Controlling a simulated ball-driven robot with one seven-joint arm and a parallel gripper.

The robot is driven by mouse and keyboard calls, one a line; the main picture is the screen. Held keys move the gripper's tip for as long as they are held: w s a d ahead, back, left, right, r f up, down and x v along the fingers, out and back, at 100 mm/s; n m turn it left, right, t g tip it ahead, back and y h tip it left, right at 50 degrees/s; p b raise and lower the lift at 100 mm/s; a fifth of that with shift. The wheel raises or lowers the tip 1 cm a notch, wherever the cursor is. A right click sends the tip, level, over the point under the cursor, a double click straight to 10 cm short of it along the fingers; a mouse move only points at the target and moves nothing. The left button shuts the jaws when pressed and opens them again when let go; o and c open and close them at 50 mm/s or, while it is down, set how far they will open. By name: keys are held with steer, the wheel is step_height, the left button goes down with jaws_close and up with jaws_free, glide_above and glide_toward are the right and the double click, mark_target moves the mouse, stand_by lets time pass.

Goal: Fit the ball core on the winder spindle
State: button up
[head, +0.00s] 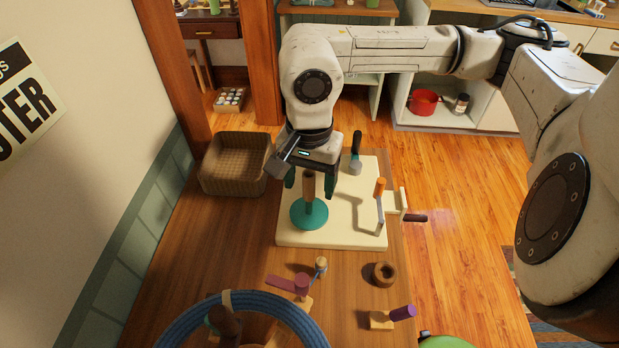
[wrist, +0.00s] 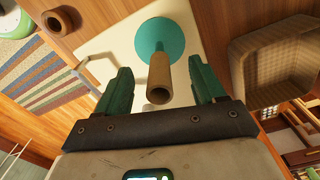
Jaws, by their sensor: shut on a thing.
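The ball core, a brown hollow tube (head: 309,184), stands upright between the green fingers of my gripper (head: 312,182). The wrist view shows its open near end (wrist: 159,80) between the two fingers (wrist: 160,72).
A woven basket (head: 233,164) stands left. A wooden ring (head: 383,273), a purple-knobbed block (head: 402,313) and a blue hoop (head: 240,300) lie in front. Bare tabletop lies left of the winder.

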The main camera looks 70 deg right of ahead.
mark_target(310, 197)
steer(key=shift+f+b, duration=2.5)
steer(key=shift+b, duration=0.2)
steer(key=o, duration=1.1)
steer(key=shift+r, duration=0.1)
step_height(310, 197, up, 11)
steer(key=shift+f, duration=0.15)
stand_by(0.6)
